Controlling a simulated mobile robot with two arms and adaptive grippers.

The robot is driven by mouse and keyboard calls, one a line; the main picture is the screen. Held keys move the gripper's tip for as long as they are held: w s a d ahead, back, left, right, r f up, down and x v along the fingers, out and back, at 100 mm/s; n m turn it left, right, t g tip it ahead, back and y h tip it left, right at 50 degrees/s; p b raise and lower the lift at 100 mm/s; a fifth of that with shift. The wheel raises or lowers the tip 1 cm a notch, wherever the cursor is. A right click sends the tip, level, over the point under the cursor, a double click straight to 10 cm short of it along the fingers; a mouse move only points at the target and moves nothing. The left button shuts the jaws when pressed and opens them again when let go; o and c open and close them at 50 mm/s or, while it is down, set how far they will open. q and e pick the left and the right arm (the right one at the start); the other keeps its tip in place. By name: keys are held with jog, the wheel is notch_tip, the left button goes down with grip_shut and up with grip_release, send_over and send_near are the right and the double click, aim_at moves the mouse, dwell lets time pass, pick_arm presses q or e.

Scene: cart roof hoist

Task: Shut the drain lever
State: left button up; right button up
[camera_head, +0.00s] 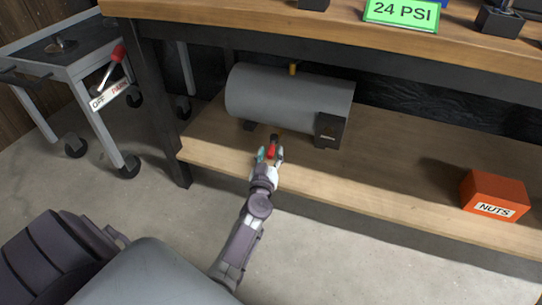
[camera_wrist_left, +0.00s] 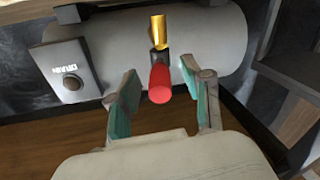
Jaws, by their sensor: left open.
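A grey tank (camera_head: 290,97) lies on its side on the wooden lower shelf under the workbench. A drain lever with a red grip (camera_head: 271,151) sticks out from its front underside; in the left wrist view the red grip (camera_wrist_left: 160,84) points toward the camera below a brass fitting (camera_wrist_left: 158,30). My left gripper (camera_head: 270,154) is open, with its two fingers on either side of the red grip. In the left wrist view the fingers (camera_wrist_left: 166,98) stand apart from the grip, with a gap on both sides. My right gripper is not in view.
An orange NUTS box (camera_head: 494,196) sits on the shelf at right. A cart (camera_head: 66,52) with a red-handled lever (camera_head: 118,53) stands at left. A green 24 PSI display (camera_head: 402,13) is on the bench top.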

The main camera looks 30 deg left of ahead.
pick_arm(q)
jog(key=shift+w+a, duration=0.2)
jog(key=shift+w, duration=0.3)
grip_shut()
